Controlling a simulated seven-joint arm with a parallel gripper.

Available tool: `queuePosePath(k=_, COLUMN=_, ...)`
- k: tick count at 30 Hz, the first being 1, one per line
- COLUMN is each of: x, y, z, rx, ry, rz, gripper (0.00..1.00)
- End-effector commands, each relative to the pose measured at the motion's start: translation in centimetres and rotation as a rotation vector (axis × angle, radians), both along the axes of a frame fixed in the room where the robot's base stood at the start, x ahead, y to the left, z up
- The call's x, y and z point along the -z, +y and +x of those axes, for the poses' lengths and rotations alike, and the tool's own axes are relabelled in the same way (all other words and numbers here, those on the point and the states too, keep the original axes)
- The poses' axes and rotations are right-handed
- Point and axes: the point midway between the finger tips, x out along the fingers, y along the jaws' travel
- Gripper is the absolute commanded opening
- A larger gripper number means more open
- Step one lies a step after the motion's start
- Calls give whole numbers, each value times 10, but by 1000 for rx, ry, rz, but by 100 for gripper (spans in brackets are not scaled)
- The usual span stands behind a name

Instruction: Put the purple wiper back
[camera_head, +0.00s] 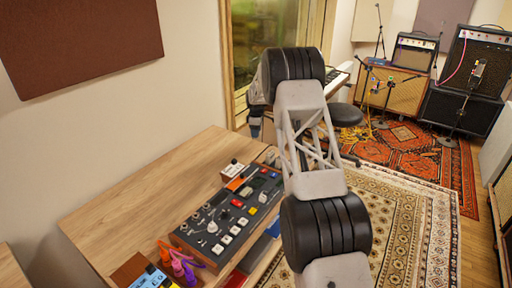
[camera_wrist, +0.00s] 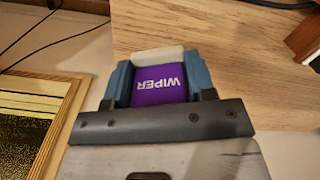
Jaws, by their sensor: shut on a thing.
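The purple wiper (camera_wrist: 160,88), a block with white "WIPER" lettering, shows in the wrist view between the blue fingers of my gripper (camera_wrist: 159,78). My gripper is shut on it. A pale part shows along the wiper's far edge. The wiper overlaps the edge of a wooden surface (camera_wrist: 225,55) in the picture; I cannot tell whether it touches it. In the head view my arm covers the middle, and I cannot make out the wiper there.
A wooden desk (camera_head: 150,190) carries a black control panel (camera_head: 228,215) with knobs and buttons. Orange and purple plugs (camera_head: 178,264) and a blue box (camera_head: 150,279) are at its front. A small white-and-orange box (camera_head: 233,170) stands behind the panel. Desk left of the panel is clear.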

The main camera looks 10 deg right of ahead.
Motion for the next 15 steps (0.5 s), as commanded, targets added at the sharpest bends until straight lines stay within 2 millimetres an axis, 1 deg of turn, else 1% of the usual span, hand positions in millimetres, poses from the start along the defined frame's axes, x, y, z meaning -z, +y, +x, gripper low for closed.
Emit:
queuePosePath(k=1, x=9, y=0, z=0, rx=0, ry=2, rz=0, gripper=20)
queuePosePath(k=7, x=35, y=0, z=0, rx=0, ry=1, rz=0, gripper=20)
queuePosePath(k=11, x=43, y=0, z=0, rx=0, ry=0, rz=1, gripper=20)
queuePosePath(k=15, x=45, y=0, z=0, rx=0, ry=-1, rz=1, gripper=20)
